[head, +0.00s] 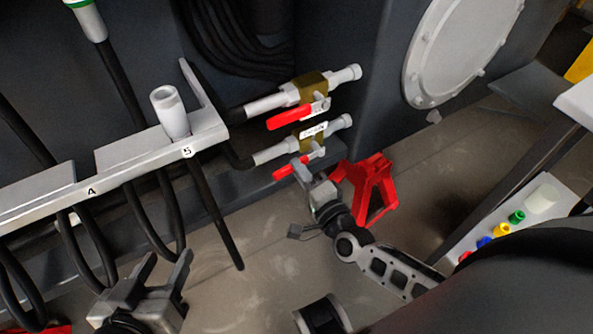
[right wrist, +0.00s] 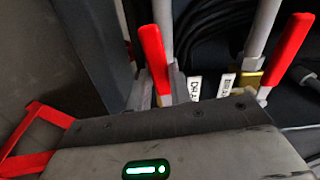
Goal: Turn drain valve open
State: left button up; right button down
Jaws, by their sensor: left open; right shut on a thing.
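Two brass valves with red lever handles and white labels sit on pipes at the chassis wall, the upper valve (head: 311,86) above the lower valve (head: 314,136). I cannot read the labels surely. My right gripper (head: 303,168) is shut on the lower red handle (head: 284,172). In the right wrist view this red handle (right wrist: 152,55) rises from between the fingers, and the other red handle (right wrist: 290,50) stands apart to the right. The fingers hide part of the gripped handle. My left gripper (head: 163,268) is open and empty at lower left, away from the valves.
A red stand (head: 370,185) is on the floor close to my right gripper. A grey hose rack (head: 130,158) with black hoses lies left of the valves. A panel with coloured caps (head: 502,229) is at right. The floor between my arms is mostly clear.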

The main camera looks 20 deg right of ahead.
pick_arm(q)
jog(key=shift+w+a, duration=0.2)
jog(key=shift+w, duration=0.15)
pick_arm(e)
jog(key=shift+a+r+m, duration=0.1)
jog(key=shift+r+m, duration=0.45)
jog(key=shift+m, duration=0.25)
pick_arm(q)
jog(key=shift+f, duration=0.15)
jog(key=shift+s, duration=0.1)
pick_arm(e)
jog(key=shift+w, duration=0.1)
jog(key=c, duration=1.3)
grip_release()
jog(key=shift+o, duration=0.2)
pick_arm(q)
jog(key=shift+d, duration=0.1)
